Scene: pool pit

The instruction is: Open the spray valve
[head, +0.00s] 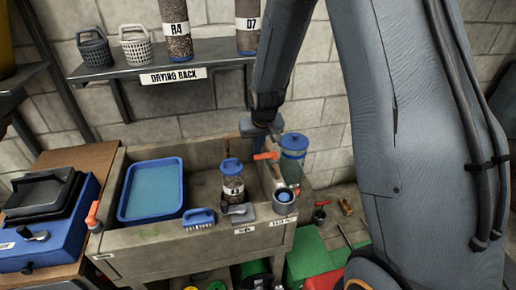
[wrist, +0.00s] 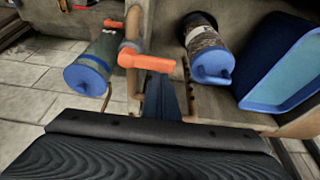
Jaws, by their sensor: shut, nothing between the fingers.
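The likely spray valve is an orange lever (head: 265,156) on a copper-coloured pipe at the right side of the sink. In the wrist view the orange lever (wrist: 148,61) lies across the pipe (wrist: 132,30), pointing right. My gripper (head: 274,135) is above the lever in the head view, shut and empty. In the wrist view its narrow dark fingers (wrist: 165,98) appear just below the lever in the picture. I cannot tell whether they touch it. No label on this lever is readable.
A stone sink (head: 165,238) holds a blue tray (head: 151,190) and a blue-lidded jar (head: 232,182). A blue-capped cylinder (head: 293,148) stands close to the lever. A brush (head: 199,217) lies on the front rim. Another orange handle (head: 93,215) is at the left corner.

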